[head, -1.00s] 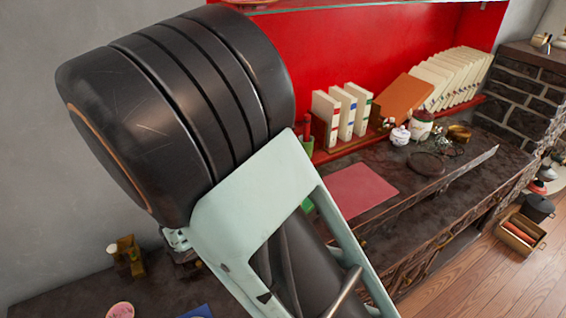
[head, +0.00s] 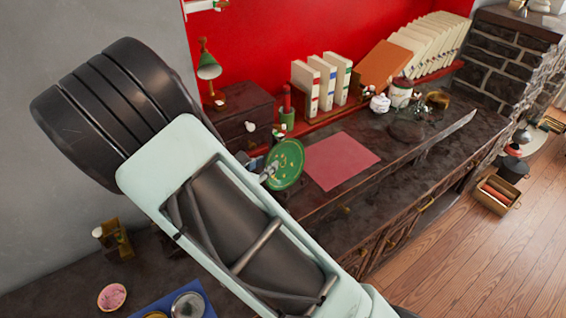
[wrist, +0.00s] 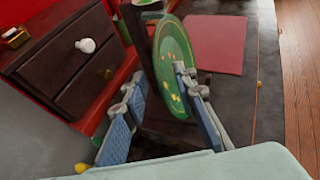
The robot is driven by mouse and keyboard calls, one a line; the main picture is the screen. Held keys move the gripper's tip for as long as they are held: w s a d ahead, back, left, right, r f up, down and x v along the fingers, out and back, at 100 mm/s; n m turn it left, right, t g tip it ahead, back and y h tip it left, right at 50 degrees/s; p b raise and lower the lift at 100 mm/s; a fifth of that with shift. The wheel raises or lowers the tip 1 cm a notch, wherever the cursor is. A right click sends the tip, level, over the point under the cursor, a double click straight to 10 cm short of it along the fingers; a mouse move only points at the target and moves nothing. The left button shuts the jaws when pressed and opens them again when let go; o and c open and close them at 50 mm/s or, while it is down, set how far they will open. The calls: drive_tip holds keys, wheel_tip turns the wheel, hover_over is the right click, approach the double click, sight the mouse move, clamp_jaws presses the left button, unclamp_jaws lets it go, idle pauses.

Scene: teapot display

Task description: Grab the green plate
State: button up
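The green plate (head: 287,158) stands on edge, tilted, above the dark cabinet top, left of the pink mat. It has a gold rim and small coloured marks. In the wrist view the plate (wrist: 174,45) is just ahead of my gripper (wrist: 160,76). The gripper's two blue-padded fingers are spread apart. The right finger overlaps the plate's face, and the left finger lies beyond its left edge. In the head view my gripper (head: 266,172) is at the plate's left edge, partly hidden by my arm. Whether a finger touches the plate, and what supports it, I cannot tell.
A small dark drawer box (head: 238,108) with a green lamp (head: 208,68) stands left of the plate. White binders (head: 322,80) are behind. The pink mat (head: 340,160) is bare. A blue tray (head: 172,303) and a pink dish (head: 112,296) lie at the lower left.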

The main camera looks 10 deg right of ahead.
drive_tip(key=shift+w+d+f, duration=0.15)
drive_tip(key=shift+w+d, duration=0.05)
drive_tip(key=shift+w, duration=0.05)
drive_tip(key=shift+c, duration=0.6)
clamp_jaws()
drive_tip(key=shift+r, duration=0.25)
